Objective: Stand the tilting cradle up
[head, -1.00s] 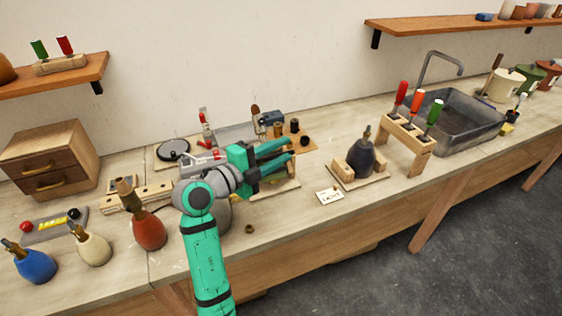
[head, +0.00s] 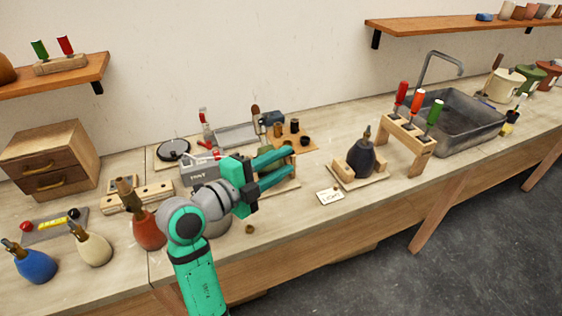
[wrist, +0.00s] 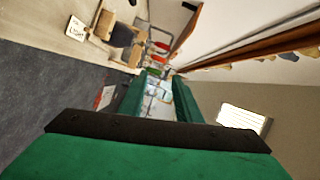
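A pale wooden stand (head: 284,188) is partly hidden behind my gripper; it may be the tilting cradle, but its tilt cannot be made out. Another wooden cradle (head: 375,181) stands to the right, with a dark bulb-shaped lamp body (head: 361,158) upright in it. My gripper (head: 290,161) is open, its two green fingers apart and pointing right across the pale stand. I see nothing clearly held. In the wrist view my gripper (wrist: 161,90) also shows a gap between its fingers, and the dark lamp body (wrist: 122,35) lies beyond, to the upper left.
A white card (head: 330,196) lies before the dark lamp's cradle. A grey lettered box (head: 200,173) stands behind my arm. A screwdriver rack (head: 410,133) and a sink (head: 465,124) are to the right. Red (head: 148,231), cream (head: 94,249) and blue (head: 36,265) lamp bodies stand left.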

